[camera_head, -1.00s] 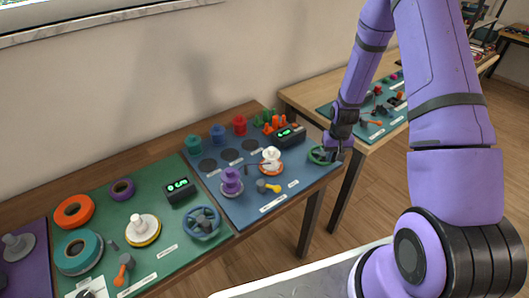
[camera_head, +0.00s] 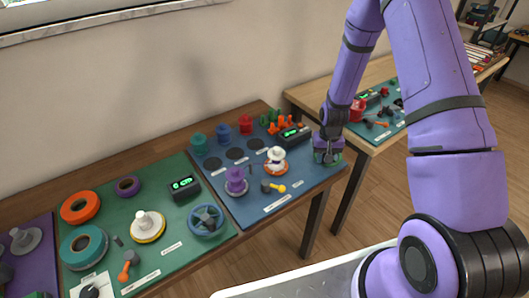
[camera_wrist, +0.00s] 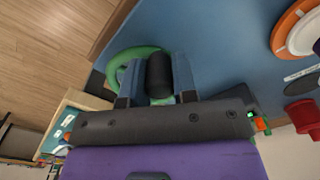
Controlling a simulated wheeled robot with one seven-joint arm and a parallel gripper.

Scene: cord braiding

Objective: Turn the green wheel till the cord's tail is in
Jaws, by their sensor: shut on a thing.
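The green wheel (camera_head: 336,160) is at the right end of the blue mat, mostly hidden by my gripper in the head view. Its green rim (camera_wrist: 122,62) shows in the wrist view. My gripper (camera_wrist: 158,82) is shut on the wheel's dark upright handle (camera_wrist: 158,70), one finger on each side. In the head view my gripper (camera_head: 327,155) points down over the wheel. A white spool on an orange-edged disc (camera_head: 276,161) stands left of the wheel, with a purple spool (camera_head: 236,181) further left. I cannot make out the cord or its tail.
A black box with a green display (camera_head: 294,136) and orange pegs stands behind the wheel. A yellow-handled tool (camera_head: 273,187) lies in front of the white spool. A green mat (camera_head: 150,262) with a blue wheel (camera_head: 206,220) is at left. Another table stands at right.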

